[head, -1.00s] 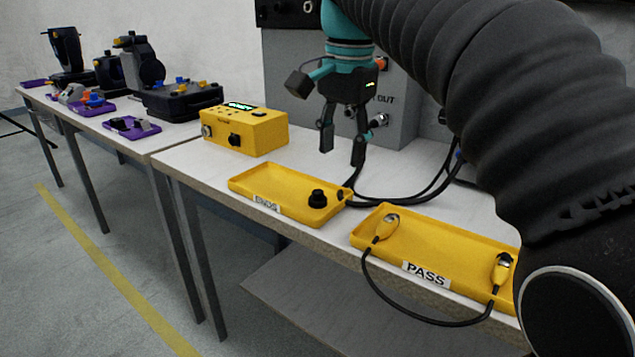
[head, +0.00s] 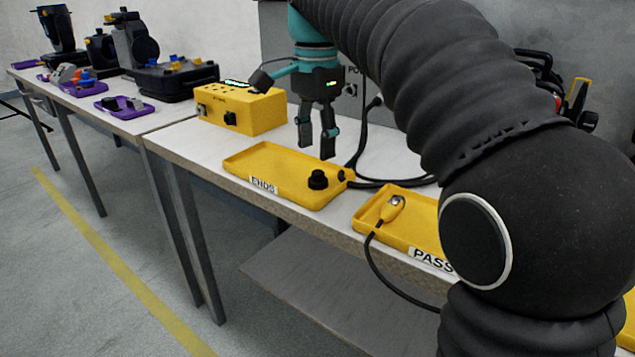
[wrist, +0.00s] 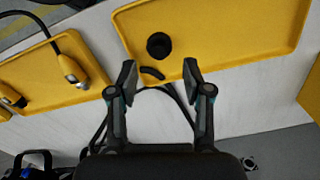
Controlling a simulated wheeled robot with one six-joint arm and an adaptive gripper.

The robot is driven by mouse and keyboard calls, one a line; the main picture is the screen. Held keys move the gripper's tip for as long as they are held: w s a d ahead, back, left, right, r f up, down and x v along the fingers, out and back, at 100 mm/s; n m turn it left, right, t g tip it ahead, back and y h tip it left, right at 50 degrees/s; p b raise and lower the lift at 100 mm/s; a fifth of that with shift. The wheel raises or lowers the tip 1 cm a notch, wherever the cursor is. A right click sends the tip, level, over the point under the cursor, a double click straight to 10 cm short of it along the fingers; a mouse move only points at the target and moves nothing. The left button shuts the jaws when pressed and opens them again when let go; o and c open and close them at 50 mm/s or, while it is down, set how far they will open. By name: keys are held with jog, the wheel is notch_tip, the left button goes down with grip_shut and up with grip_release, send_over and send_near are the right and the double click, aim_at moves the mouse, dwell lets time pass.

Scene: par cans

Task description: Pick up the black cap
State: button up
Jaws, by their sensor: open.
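The black cap (head: 317,180) is a short round knob-like piece. It sits in the right end of the yellow tray labelled ENDS (head: 262,160). The wrist view also shows the cap (wrist: 159,45), with a dark cable end (wrist: 152,73) beside it at the tray's edge. My gripper (head: 316,151) is open and empty. It hangs above the table near the back edge of the ENDS tray, close to the cap. In the wrist view the cap lies ahead of the space between my fingertips (wrist: 159,70), clear of both fingers.
The yellow PASS tray (head: 368,212) holds a cable with metal connectors; my arm partly covers it. A yellow box (head: 243,112) stands behind the ENDS tray. Black cables (head: 385,182) run across the table behind the trays. Purple trays (head: 124,107) and dark gear lie far left.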

aim_at(317, 172)
jog(key=shift+s+d+f+b, duration=0.1)
jog(key=shift+f+b, duration=0.55)
jog(key=shift+f, duration=2.25)
jog(key=c, duration=0.5)
